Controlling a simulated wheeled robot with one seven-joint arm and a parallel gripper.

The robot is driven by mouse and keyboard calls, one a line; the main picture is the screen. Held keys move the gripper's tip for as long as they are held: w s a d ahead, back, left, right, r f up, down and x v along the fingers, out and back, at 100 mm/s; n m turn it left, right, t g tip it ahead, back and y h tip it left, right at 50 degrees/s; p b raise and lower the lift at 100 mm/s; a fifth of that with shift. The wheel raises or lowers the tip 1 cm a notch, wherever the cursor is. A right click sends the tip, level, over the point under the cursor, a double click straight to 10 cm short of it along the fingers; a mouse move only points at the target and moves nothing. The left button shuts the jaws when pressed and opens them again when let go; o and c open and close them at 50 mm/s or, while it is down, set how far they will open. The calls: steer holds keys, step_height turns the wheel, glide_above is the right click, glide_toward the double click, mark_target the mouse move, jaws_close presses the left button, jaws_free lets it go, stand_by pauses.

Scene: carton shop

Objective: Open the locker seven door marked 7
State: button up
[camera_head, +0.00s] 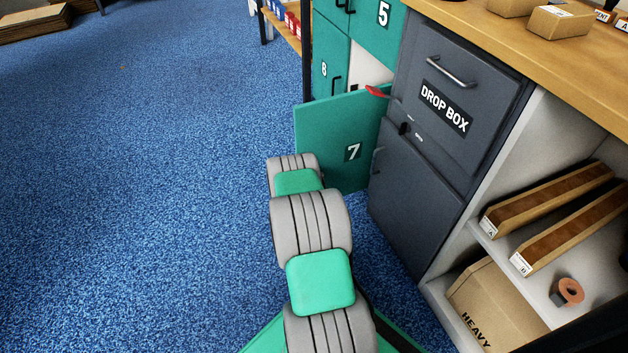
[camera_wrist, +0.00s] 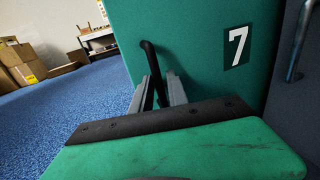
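The green locker door marked 7 (camera_head: 335,115) stands swung out from the locker front, and a pale interior (camera_head: 368,68) shows above it. In the head view my arm hides the gripper and the handle.
A grey drop box cabinet (camera_head: 432,125) stands right of the door. Doors 5 (camera_head: 370,30) and 8 (camera_head: 328,60) are above and left. A red item (camera_head: 377,91) shows at the door's top edge. Blue floor on the left is clear. Cartons (camera_wrist: 20,65) stand far off.

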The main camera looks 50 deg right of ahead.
steer(key=v, duration=0.7)
steer(key=shift+s, duration=0.25)
steer(key=shift+a, duration=0.15)
